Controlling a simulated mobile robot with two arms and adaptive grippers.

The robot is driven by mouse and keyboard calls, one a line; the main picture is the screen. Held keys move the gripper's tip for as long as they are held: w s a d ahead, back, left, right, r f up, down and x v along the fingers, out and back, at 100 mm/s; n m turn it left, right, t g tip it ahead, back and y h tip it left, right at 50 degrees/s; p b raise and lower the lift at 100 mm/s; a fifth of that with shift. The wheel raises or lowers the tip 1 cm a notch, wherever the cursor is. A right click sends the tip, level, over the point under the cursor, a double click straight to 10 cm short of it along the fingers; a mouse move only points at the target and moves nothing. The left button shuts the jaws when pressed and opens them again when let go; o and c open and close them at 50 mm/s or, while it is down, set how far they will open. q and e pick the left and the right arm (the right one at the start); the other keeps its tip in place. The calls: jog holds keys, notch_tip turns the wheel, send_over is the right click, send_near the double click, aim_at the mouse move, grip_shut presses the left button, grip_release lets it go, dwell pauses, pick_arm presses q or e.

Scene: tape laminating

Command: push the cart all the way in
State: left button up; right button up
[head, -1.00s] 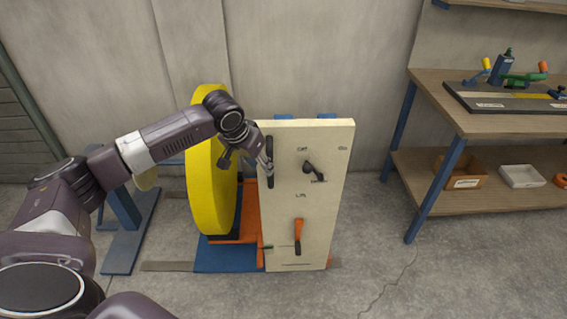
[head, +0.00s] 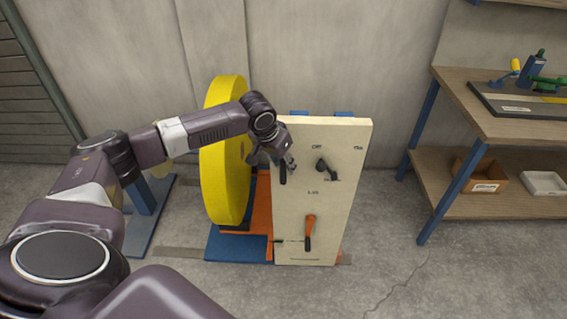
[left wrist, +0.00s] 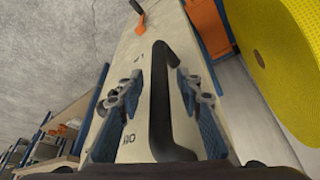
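The cart has an upright cream front panel (head: 335,225) with a black vertical handle (head: 283,174) at its upper left. A large yellow tape roll (head: 222,180) stands behind the panel, over a blue base (head: 225,246). My left gripper (head: 279,161) is at the handle and hides its upper part. In the left wrist view the black handle (left wrist: 159,100) lies between the two spread fingers of my left gripper (left wrist: 159,108), with gaps on both sides. My right gripper is not in view.
The panel carries a black rotary lever (head: 325,170) and an orange-handled lever (head: 309,230). A wooden workbench (head: 470,115) with blue legs stands at the right, with a cardboard box (head: 483,176) on its lower shelf. The floor between is clear.

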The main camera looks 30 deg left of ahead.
pick_arm(q)
grip_shut()
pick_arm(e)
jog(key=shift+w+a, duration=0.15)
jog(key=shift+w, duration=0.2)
pick_arm(q)
jog(key=shift+a, duration=0.1)
